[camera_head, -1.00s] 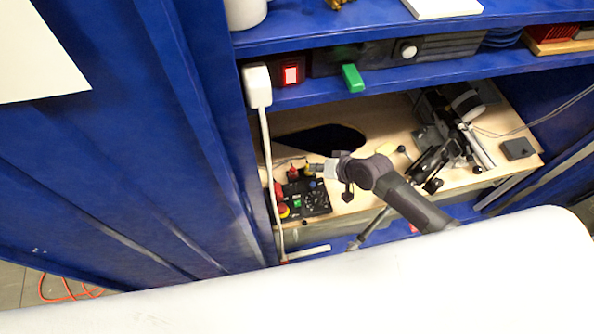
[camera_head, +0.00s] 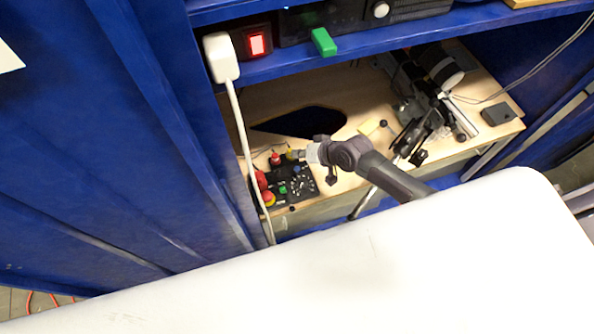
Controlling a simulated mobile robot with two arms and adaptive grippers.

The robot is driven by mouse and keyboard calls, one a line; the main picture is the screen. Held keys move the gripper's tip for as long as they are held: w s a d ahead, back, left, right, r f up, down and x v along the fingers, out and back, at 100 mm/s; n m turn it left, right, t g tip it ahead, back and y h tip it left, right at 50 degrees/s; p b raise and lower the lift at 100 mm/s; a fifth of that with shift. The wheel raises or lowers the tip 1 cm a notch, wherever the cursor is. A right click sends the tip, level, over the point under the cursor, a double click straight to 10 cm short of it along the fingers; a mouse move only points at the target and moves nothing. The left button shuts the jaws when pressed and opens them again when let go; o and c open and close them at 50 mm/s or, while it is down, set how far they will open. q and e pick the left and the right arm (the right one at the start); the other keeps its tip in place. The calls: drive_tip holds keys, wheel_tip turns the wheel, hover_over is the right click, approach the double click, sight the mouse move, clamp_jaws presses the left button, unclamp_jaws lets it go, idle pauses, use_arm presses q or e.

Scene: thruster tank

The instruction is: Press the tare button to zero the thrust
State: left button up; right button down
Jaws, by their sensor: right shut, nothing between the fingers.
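A black control panel (camera_head: 302,186) lies on the wooden bench, with red, green, yellow and blue controls and small knobs. I cannot tell which control is the tare button. A red mushroom button on a yellow base (camera_head: 268,198) is at its left side. My right gripper (camera_head: 299,154) is shut and empty at the panel's far edge, close to a small yellow-topped part (camera_head: 289,155). Whether it touches anything is too small to tell. My left gripper is out of view.
A shelf above holds a lit red switch (camera_head: 257,43), a white plug (camera_head: 220,57) and a green block (camera_head: 323,41). The plug's white cable hangs left of the panel. A black clamp device (camera_head: 420,110) stands on the bench to the right.

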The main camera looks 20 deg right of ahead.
sight(299, 169)
wheel_tip(299, 169, down, 4)
drive_tip(key=b, duration=0.2)
drive_tip(key=shift+f+b, duration=0.2)
drive_tip(key=shift+b, duration=0.2)
drive_tip(key=shift+f+b, duration=0.3)
drive_tip(key=shift+f, duration=0.1)
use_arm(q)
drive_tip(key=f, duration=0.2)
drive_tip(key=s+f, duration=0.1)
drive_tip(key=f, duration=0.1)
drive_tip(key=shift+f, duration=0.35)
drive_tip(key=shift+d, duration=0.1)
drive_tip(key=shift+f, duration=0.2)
use_arm(e)
drive_tip(key=shift+f, duration=0.4)
use_arm(q)
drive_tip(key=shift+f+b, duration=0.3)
drive_tip(key=shift+b, duration=0.2)
use_arm(e)
drive_tip(key=shift+f, duration=0.4)
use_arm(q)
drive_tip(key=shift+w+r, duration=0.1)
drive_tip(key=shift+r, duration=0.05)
use_arm(e)
drive_tip(key=shift+r, duration=0.15)
use_arm(q)
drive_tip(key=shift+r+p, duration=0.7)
drive_tip(key=shift+p, duration=0.15)
use_arm(e)
drive_tip(key=shift+r, duration=0.7)
